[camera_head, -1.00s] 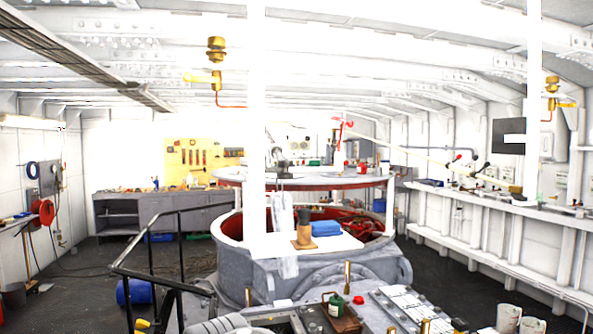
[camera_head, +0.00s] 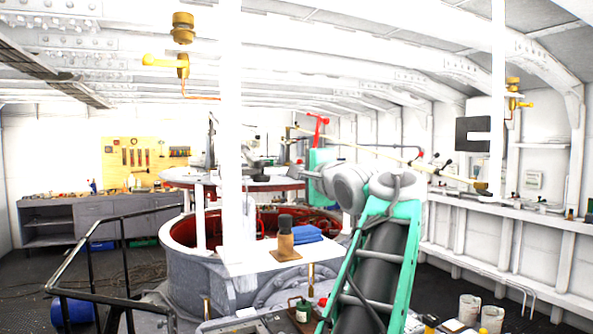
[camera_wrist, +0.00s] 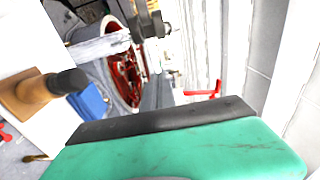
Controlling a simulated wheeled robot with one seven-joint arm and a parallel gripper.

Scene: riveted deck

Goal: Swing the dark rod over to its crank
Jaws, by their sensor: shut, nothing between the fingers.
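A red bent handle, crank-like (camera_head: 318,130), stands beyond my arm in the head view; it also shows right of centre in the wrist view (camera_wrist: 207,91). I cannot pick out the dark rod with certainty. A long pale rod (camera_head: 385,149) slants across the head view from near the red handle toward the right-hand shelf. My gripper (camera_head: 322,168) is a green block at the arm's end, below the red handle and apart from it. In the wrist view its green body and dark pad (camera_wrist: 165,120) fill the bottom. It is shut and empty.
A white board (camera_head: 245,262) carries a brown block with a dark top (camera_head: 286,240) and blue cloths (camera_head: 300,234). A round red-lined casing (camera_head: 180,240) lies below. A white post (camera_head: 230,120) and black railing (camera_head: 75,255) stand left.

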